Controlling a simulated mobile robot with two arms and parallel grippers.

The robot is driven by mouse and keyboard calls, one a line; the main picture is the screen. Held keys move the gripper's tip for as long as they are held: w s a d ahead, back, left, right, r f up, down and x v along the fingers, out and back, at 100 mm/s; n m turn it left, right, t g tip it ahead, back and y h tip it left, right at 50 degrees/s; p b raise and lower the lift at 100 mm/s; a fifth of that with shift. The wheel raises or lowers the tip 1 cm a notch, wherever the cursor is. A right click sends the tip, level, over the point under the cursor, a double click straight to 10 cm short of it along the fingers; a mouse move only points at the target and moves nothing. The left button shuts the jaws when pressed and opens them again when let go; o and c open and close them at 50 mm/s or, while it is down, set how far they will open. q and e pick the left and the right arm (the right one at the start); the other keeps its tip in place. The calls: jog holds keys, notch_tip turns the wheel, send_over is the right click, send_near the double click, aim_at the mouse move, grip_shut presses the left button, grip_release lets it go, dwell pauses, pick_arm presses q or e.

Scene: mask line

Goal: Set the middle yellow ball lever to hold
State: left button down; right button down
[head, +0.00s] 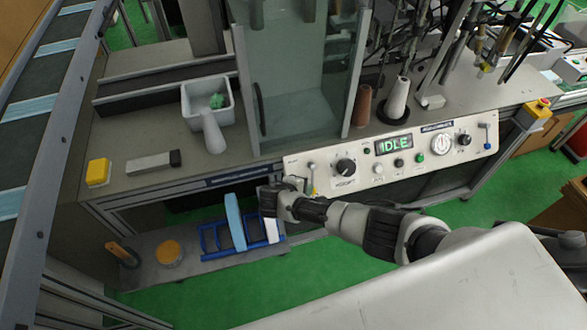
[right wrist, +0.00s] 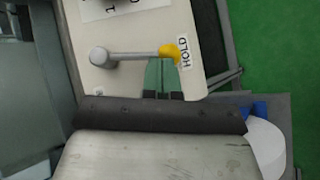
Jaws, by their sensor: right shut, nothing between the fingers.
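The yellow ball lever (right wrist: 170,53) is on the pale control panel (right wrist: 131,30). In the right wrist view, its grey arm runs from a round pivot to the ball, which sits right beside the printed HOLD label (right wrist: 184,51). In the head view the lever (head: 312,188) points down at the panel's left end. My right gripper (right wrist: 163,73) is shut and empty, its greenish fingertips right at the ball. I cannot tell if they touch it. In the head view the right gripper (head: 292,187) is left of the lever. My left gripper is not in view.
The panel also carries dials, buttons, an IDLE display (head: 394,145) and a blue ball lever (head: 486,127). A clear guard (head: 293,90) stands above it. A lower shelf (head: 208,262) holds a blue rack (head: 218,240). Green floor shows in front.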

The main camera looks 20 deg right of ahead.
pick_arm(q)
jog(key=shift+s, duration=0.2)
pick_arm(e)
jog(key=shift+s+d+f, duration=0.1)
jog(key=shift+d+f, duration=0.05)
jog(key=shift+d, duration=0.15)
dwell(0.5)
